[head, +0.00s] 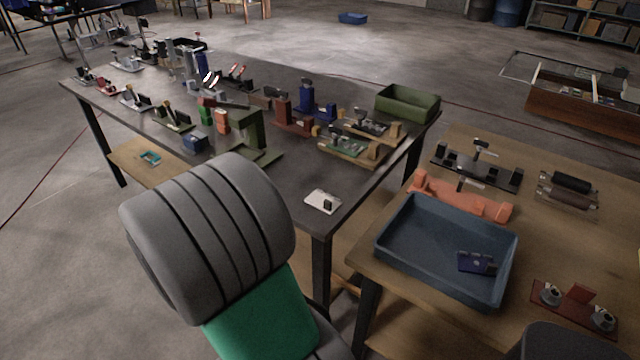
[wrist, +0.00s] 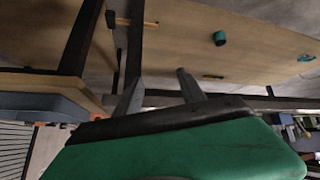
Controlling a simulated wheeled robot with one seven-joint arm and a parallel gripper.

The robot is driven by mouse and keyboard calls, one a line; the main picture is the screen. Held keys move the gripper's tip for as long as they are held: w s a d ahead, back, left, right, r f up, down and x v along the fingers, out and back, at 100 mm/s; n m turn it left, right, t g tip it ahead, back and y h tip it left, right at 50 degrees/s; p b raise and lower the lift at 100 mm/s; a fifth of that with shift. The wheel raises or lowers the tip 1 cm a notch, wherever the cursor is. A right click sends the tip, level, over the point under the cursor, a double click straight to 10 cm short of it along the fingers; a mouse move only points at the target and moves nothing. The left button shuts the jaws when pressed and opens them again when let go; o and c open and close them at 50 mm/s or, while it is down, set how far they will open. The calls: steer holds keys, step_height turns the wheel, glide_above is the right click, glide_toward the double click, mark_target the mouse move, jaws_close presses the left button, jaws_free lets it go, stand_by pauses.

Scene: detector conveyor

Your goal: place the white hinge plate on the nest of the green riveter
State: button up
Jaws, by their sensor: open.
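The white hinge plate (head: 323,201) lies on the dark table near its front right corner, with a small dark upright part on it. The green riveter (head: 250,128) is an olive-green C-shaped frame on a flat base, further left on the same table. Its nest is too small to make out, and my arm hides part of the area in front. My gripper (wrist: 158,86) shows in the wrist view with its two fingers apart and nothing between them. It is hidden in the head view. Neither the plate nor the riveter can be made out in the wrist view.
The dark table (head: 290,168) carries several fixtures along its back and left, with bare room around the plate. A wooden table (head: 400,283) with a blue tray (head: 440,278) stands at right. A green bin (head: 407,103) sits at the back right corner. The wrist view shows a wooden shelf (wrist: 255,60).

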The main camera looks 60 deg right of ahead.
mark_target(327, 202)
steer(key=s+d+r+m+g+h+p, duration=0.1)
steer(key=s+d+r, duration=0.1)
steer(key=d, duration=0.2)
steer(key=s+d+r+m+h+p, duration=0.1)
steer(key=s+d+r+m+h, duration=0.1)
steer(key=s+d, duration=0.1)
steer(key=s+d+r+m+g+h+p, duration=0.1)
steer(key=s+d+r+h, duration=0.1)
steer(key=d, duration=0.4)
steer(key=shift+s+d+m+g, duration=0.1)
steer(key=shift+s+m+g, duration=0.2)
steer(key=shift+s, duration=0.25)
steer(key=x, duration=0.2)
steer(key=p+x, duration=0.1)
steer(key=x, duration=0.2)
steer(key=p+x, duration=0.1)
steer(key=x, duration=0.2)
steer(key=shift+d+r, duration=0.2)
steer(key=shift+r, duration=0.1)
steer(key=shift+c, duration=0.4)
jaws_close()
